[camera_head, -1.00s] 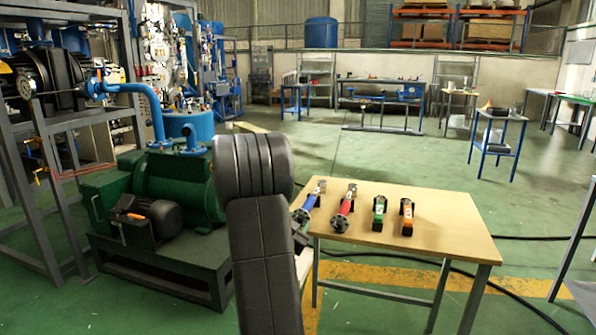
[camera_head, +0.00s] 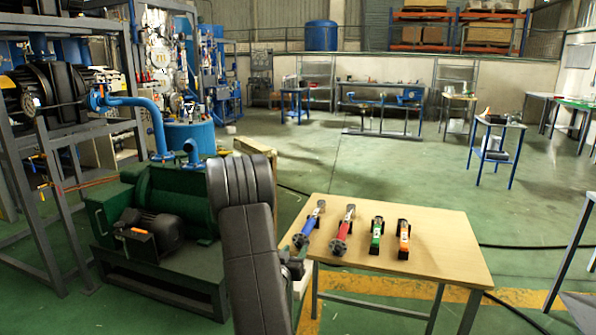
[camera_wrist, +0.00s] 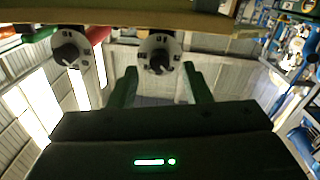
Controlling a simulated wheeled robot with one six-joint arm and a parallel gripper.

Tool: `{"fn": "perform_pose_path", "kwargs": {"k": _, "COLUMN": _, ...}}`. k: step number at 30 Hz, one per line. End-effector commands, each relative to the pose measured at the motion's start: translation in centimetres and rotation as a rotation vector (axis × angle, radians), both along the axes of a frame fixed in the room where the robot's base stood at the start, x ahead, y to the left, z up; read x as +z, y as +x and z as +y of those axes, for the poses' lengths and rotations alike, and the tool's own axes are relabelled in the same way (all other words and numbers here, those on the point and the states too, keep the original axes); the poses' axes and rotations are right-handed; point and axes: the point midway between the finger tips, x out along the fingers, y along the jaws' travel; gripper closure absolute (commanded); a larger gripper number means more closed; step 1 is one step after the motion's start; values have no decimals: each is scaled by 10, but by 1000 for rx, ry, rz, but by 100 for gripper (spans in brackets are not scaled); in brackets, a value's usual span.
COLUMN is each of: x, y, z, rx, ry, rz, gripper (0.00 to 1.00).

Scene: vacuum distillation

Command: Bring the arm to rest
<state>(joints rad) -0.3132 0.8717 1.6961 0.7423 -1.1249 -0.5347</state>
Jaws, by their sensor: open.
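My arm (camera_head: 252,262), dark and jointed, stands in the lower middle of the head view, left of the wooden table (camera_head: 448,235). My gripper (camera_wrist: 159,70) shows in the wrist view with its two green fingers spread apart and nothing seen between them. In the head view, dark parts at the arm's end show beside the table's left edge; the fingers cannot be made out there. In the wrist view, two round pale faces with dark knobs, one at left (camera_wrist: 70,50) and one at centre (camera_wrist: 158,50), appear beyond the fingers.
On the table lie a blue tool (camera_head: 309,226), a red tool (camera_head: 343,230), a green-and-black device (camera_head: 376,238) and an orange-and-black device (camera_head: 403,239). A green pump (camera_head: 172,195) stands left of my arm. Open floor (camera_head: 390,160) lies behind the table.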

Motion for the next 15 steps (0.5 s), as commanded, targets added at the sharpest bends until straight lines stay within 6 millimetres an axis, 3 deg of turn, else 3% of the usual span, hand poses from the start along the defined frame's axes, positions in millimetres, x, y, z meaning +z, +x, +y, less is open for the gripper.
{"fn": "perform_pose_path", "kwargs": {"k": 9, "x": -1, "y": -60, "z": 22, "rx": 3, "ry": 2, "rz": -1, "gripper": 56}}
{"fn": "perform_pose_path", "kwargs": {"k": 15, "x": 0, "y": -88, "z": 32, "rx": 2, "ry": 2, "rz": -1, "gripper": 56}}
